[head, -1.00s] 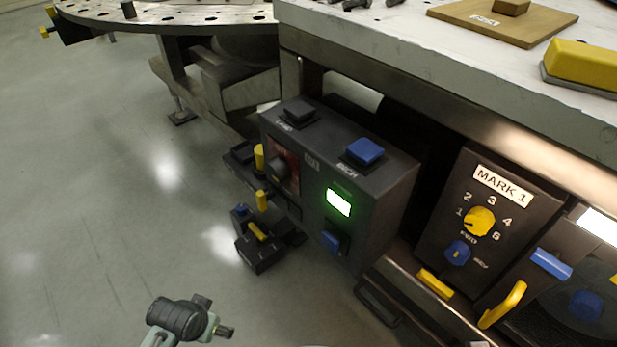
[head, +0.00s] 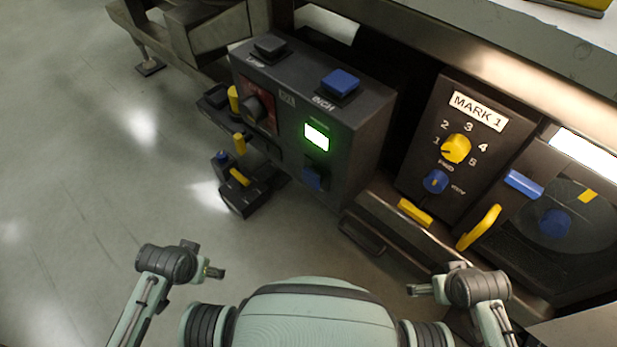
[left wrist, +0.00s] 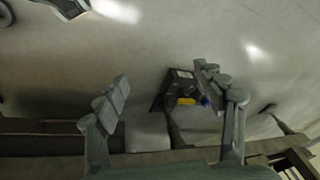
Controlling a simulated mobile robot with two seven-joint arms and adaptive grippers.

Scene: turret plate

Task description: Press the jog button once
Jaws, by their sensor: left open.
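A dark control box (head: 360,125) stands under the bench in the head view. On its top are a blue button (head: 340,82) labelled INCH and a black button (head: 270,46) whose label seems to read LAMP. No label reading JOG is legible. A lit green window (head: 316,136), a blue switch (head: 313,178) and a dark knob (head: 256,106) are on its front. My left gripper (left wrist: 161,76) is open and empty in the left wrist view, above the floor.
To the right is a MARK 1 panel (head: 445,175) with a yellow dial (head: 456,149) and a blue knob (head: 435,181). A yellow handle (head: 480,228) sticks out beside it. A low black unit (head: 243,196) stands on the floor. The floor at left is clear.

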